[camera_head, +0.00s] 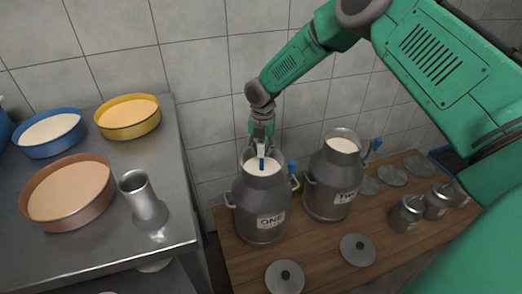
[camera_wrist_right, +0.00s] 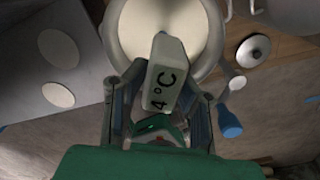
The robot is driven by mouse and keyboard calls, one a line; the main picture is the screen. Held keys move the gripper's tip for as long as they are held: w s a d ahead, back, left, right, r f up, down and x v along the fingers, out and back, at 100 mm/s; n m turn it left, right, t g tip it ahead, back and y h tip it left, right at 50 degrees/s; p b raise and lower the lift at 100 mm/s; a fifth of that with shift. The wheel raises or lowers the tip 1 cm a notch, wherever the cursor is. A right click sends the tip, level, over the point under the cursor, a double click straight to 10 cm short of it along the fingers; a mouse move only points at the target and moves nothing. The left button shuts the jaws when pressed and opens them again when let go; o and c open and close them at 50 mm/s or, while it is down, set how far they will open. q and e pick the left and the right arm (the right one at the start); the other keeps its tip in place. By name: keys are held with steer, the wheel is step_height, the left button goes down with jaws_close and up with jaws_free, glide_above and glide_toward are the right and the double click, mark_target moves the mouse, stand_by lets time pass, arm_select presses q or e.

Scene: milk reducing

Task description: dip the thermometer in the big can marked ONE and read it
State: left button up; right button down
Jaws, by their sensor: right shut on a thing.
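The big can marked ONE (camera_head: 262,200) stands upright on the wooden bench, open, with white milk inside. My right gripper (camera_head: 262,137) is over its mouth, shut on the thermometer, whose thin blue part (camera_head: 262,163) points down at the milk. Whether its tip is under the surface is not clear. My left gripper is not in view.
A second big can marked TWO (camera_head: 332,185), also open with milk, stands close on the right. Lids (camera_head: 285,277) and small lidded cans (camera_head: 408,213) are on the bench (camera_head: 330,255). The metal table (camera_head: 115,235) at left holds pans and an empty-looking metal cup (camera_head: 140,195).

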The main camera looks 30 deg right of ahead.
step_height(320, 180, up, 9)
steer(key=p, duration=0.7)
steer(key=shift+r, duration=0.1)
steer(key=s+a+r+m, duration=0.3)
steer(key=s+a+m, duration=0.5)
steer(key=a+m, duration=0.3)
steer(key=s+a+r+m, duration=0.2)
steer(key=s+m, duration=1)
steer(key=m, duration=0.4)
steer(key=shift+s+a+r+g, duration=0.2)
steer(key=shift+s+r+g, duration=0.1)
steer(key=shift+r, duration=0.1)
